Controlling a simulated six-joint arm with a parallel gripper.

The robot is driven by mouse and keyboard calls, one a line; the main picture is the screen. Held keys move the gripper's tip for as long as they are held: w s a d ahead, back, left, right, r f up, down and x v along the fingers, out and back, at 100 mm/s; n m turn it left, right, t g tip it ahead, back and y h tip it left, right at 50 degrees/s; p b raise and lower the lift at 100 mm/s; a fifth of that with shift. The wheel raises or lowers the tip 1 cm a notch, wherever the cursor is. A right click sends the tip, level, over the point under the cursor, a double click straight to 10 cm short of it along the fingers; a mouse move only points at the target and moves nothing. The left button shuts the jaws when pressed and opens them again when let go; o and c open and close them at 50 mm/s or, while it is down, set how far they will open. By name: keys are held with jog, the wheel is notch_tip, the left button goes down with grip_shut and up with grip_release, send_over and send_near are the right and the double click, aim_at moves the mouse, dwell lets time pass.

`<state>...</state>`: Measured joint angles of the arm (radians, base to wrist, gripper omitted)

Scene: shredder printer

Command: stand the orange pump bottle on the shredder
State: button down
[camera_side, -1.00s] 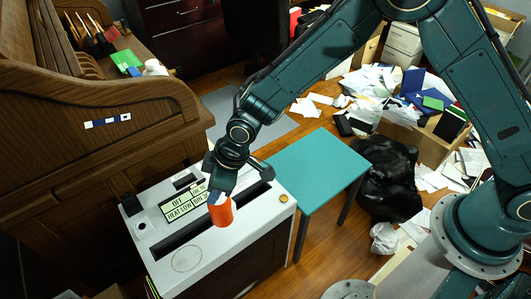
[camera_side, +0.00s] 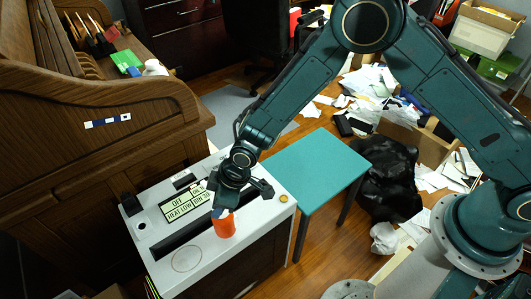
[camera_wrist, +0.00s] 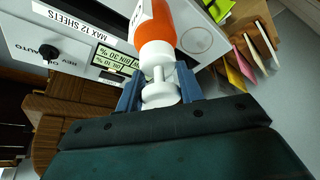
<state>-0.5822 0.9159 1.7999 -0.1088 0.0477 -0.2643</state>
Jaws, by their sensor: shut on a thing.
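The orange pump bottle (camera_side: 224,228) hangs below my gripper (camera_side: 222,211), over the right front part of the shredder's top. In the wrist view, the blue fingers of my gripper (camera_wrist: 159,92) are shut on the white pump neck, and the orange body (camera_wrist: 155,24) with a white label points away from the camera. The white shredder (camera_side: 165,273) has a dark slot, label plates and a thin ring outline (camera_side: 187,258) on its top. The ring is empty and lies left of the bottle. I cannot tell whether the bottle's base touches the shredder.
A teal table (camera_side: 317,165) stands right of the shredder. A wooden roll-top desk (camera_side: 95,130) rises behind and left. A black bag (camera_side: 388,182) and scattered papers (camera_side: 370,95) lie on the floor at right.

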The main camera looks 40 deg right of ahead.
jog(key=shift+f, duration=0.75)
dwell(0.8)
jog(key=c, duration=0.8)
grip_release()
jog(key=shift+r, duration=0.1)
jog(key=shift+v, duration=6.8)
